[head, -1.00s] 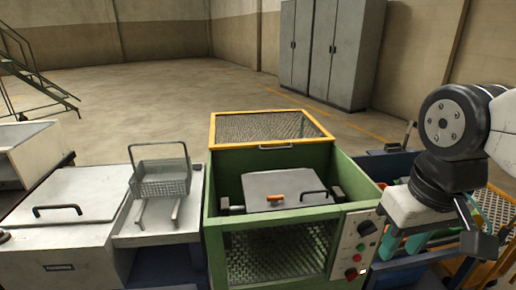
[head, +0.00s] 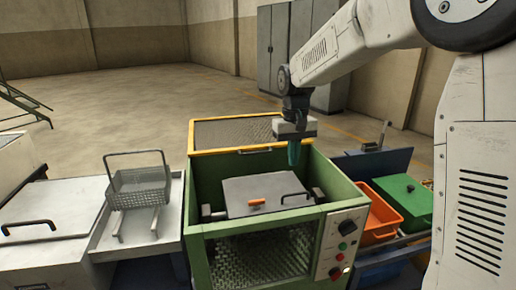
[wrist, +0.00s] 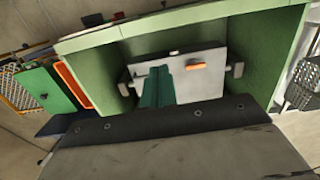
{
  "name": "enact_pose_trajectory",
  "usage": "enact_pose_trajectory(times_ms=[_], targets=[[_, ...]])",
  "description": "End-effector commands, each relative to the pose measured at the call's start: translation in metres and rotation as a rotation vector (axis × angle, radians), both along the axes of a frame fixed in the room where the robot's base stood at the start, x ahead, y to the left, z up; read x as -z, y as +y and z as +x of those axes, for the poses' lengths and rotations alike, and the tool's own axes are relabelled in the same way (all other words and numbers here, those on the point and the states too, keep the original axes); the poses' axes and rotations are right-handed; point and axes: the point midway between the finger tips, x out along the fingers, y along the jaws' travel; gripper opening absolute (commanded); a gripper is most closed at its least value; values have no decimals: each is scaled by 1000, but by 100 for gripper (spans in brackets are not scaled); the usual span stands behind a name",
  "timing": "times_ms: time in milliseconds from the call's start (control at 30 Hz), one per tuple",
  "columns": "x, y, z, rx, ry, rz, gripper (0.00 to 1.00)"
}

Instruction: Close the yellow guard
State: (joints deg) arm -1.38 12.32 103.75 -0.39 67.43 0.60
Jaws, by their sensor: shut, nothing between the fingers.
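The yellow guard (head: 232,122) is a yellow frame with a mesh panel. It stands raised at the back of the green machine (head: 335,182), with a grey handle (head: 262,150) on its lower front edge. My gripper (head: 293,160) hangs above the machine's back right part, near the guard's right end, with its green fingers pointing down. The fingers are shut and empty. In the wrist view the shut green fingers (wrist: 157,86) show over the machine's grey lid (wrist: 205,60). The guard is not clearly seen in that view. I cannot tell whether my gripper touches the guard.
The grey lid (head: 235,190) with an orange handle lies inside the machine. A wire basket (head: 142,188) stands on a bench at left. An orange bin (head: 380,218) and a green box (head: 408,205) are at right. A control panel (head: 342,243) is on the machine's front.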

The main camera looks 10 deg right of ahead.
Motion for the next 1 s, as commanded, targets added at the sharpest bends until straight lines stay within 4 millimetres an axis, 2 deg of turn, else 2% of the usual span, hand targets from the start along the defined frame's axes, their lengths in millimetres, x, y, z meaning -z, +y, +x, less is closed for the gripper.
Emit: enact_pose_trajectory(times_ms=[33, 100, 400, 533, 633, 700, 767, 867, 1000], targets=[[12, 2, 29, -1, -3, 0, 0], [24, 4, 66, -1, -19, -1, 0], [85, 13, 219, 1, -133, 1, 0], [91, 16, 274, 5, -221, 4, 0], [72, 17, 302, 9, -296, 6, 0], [52, 17, 313, 11, -343, 9, 0], [45, 17, 318, 12, -364, 9, 0], [51, 18, 322, 15, -373, 10, 0], [72, 17, 328, 16, -371, 10, 0]])
